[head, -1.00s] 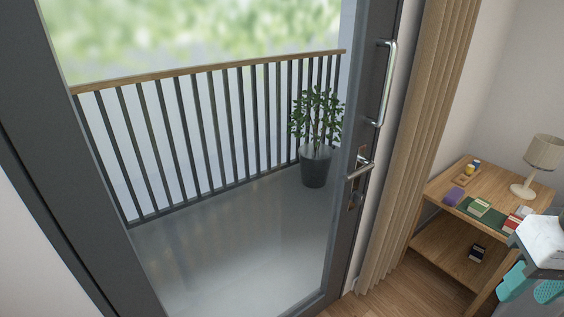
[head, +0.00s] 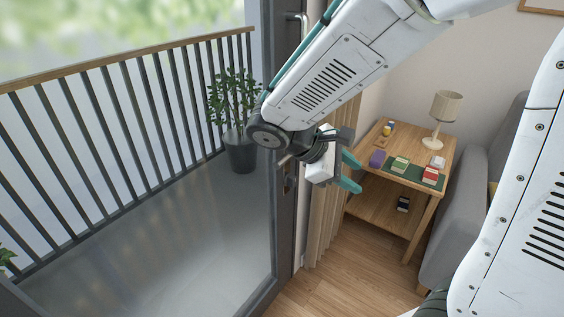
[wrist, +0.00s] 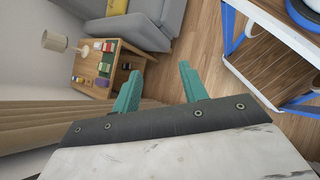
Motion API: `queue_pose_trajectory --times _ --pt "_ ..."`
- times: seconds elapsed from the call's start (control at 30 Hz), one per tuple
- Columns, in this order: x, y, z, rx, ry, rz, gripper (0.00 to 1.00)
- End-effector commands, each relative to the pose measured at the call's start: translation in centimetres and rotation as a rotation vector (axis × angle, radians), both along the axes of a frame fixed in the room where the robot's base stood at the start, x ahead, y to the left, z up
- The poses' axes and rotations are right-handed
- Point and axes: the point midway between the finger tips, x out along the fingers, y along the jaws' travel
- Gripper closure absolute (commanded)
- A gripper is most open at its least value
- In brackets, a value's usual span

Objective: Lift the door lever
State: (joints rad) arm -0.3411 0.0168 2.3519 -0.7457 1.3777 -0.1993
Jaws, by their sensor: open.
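The door lever (head: 285,159) is a small silver handle on the dark frame of the glass door (head: 283,230), in the head view. My arm hides most of it; only a short piece shows, and I cannot tell its tilt. A lock fitting (head: 289,184) sits below it. My gripper (head: 356,176) has teal fingers and is open and empty. It is to the right of the lever, apart from it, with its fingers pointing right, away from the door. In the wrist view the gripper (wrist: 160,72) shows nothing between its fingers, and the lever is out of sight.
A beige curtain (head: 326,215) hangs right of the door. A wooden side table (head: 433,178) holds a lamp (head: 442,112) and small boxes. A grey sofa (head: 476,200) stands to its right. The wood floor (head: 345,285) in front is clear. A vertical pull bar (head: 302,25) is above the lever.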

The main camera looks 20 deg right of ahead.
Motion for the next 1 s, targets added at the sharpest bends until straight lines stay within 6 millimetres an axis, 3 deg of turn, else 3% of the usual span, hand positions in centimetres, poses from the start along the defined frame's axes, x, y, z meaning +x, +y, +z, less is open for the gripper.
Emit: queue_pose_trajectory --times 0.1,0.3,0.5,0.6,0.77,1.0 --pt "3.9 1.7 -2.6 -0.16 0.132 0.199 0.57" --pt "9.8 6.0 -7.7 -0.416 0.313 0.529 0.57" --pt "13.6 10.7 -12.6 -0.62 0.435 0.792 0.57" --pt "15.9 12.2 -12.1 -0.723 0.462 0.895 0.57" --pt "17.9 13.3 -11.3 -0.812 0.482 0.968 0.57" --pt "19.7 11.4 -11.1 -0.829 0.488 0.977 0.57"
